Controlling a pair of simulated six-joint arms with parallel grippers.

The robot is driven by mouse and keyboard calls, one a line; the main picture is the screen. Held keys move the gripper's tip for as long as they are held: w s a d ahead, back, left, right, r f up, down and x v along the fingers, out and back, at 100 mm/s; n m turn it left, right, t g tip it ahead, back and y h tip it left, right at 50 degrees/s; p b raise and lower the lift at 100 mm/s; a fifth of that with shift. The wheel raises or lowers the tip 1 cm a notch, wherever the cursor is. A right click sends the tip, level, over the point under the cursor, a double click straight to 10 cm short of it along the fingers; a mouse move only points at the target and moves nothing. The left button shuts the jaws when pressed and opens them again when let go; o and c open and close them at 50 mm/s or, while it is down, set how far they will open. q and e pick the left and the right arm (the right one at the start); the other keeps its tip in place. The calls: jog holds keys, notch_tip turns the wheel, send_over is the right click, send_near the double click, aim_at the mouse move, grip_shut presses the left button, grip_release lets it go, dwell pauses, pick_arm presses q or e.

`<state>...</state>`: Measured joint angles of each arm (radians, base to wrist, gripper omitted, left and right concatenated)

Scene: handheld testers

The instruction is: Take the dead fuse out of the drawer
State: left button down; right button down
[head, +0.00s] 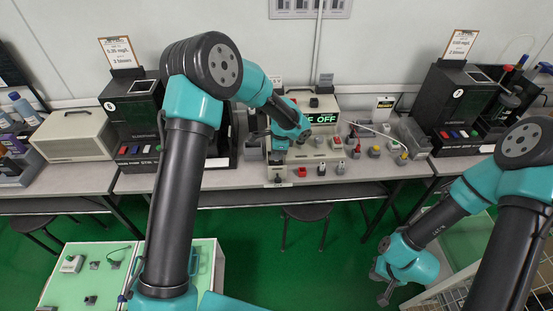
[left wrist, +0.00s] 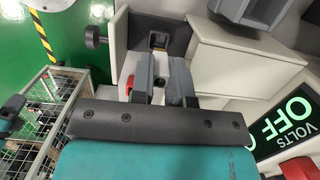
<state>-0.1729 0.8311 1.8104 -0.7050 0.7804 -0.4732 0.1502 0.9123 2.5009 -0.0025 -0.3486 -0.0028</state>
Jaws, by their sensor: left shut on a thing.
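My left gripper (left wrist: 159,88) is shut on a small pale piece (left wrist: 158,68), apparently the fuse, mostly hidden between its two grey fingers. A small opening with a brownish inside (left wrist: 158,42) shows just beyond the fingertips. In the head view my left gripper (head: 280,152) is over the front left of the cream tester (head: 318,148). My right gripper (head: 380,284) hangs at the lower right, away from the bench; its jaw gap is unclear.
An "OFF" display (left wrist: 288,118) is beside the gripper. A red button (left wrist: 128,86) is close to the fingers. Several small coloured parts (head: 375,150) lie right of the tester. Black machines (head: 455,105) stand at both sides. A wire basket (left wrist: 62,100) shows below.

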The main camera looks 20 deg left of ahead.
pick_arm(q)
notch_tip(320, 180, up, 6)
